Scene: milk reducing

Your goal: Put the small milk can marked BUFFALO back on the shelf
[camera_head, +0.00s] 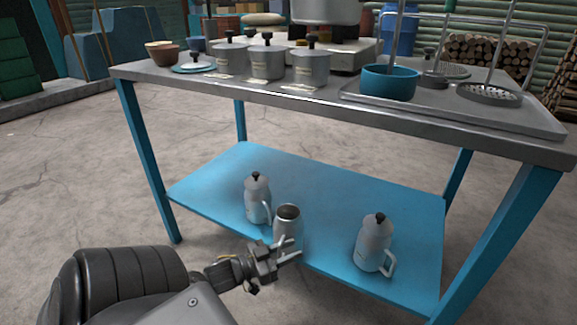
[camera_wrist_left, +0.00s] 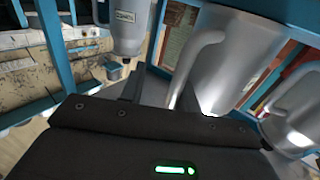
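On the blue lower shelf (camera_head: 215,190) stand two lidded grey cans with handles, one at left (camera_head: 257,205) and one at right (camera_head: 372,245). An open-topped grey can (camera_head: 287,217) stands between them near the front edge. I cannot read which is marked BUFFALO. My left gripper (camera_head: 289,249) is at the open-topped can's near side, fingers apart. In the left wrist view a large metal can (camera_wrist_left: 228,55) with a curved handle lies just beyond the spread fingers (camera_wrist_left: 158,92); contact is unclear. Another can (camera_wrist_left: 126,35) there bears a small label, unreadable. My right gripper is out of view.
The grey tabletop (camera_head: 330,92) above holds several small lidded pots (camera_head: 266,62) with paper labels, and a tray (camera_head: 450,110) with a blue bowl (camera_head: 389,82). Blue table legs (camera_head: 148,160) flank the shelf. The shelf's back and right-middle are clear.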

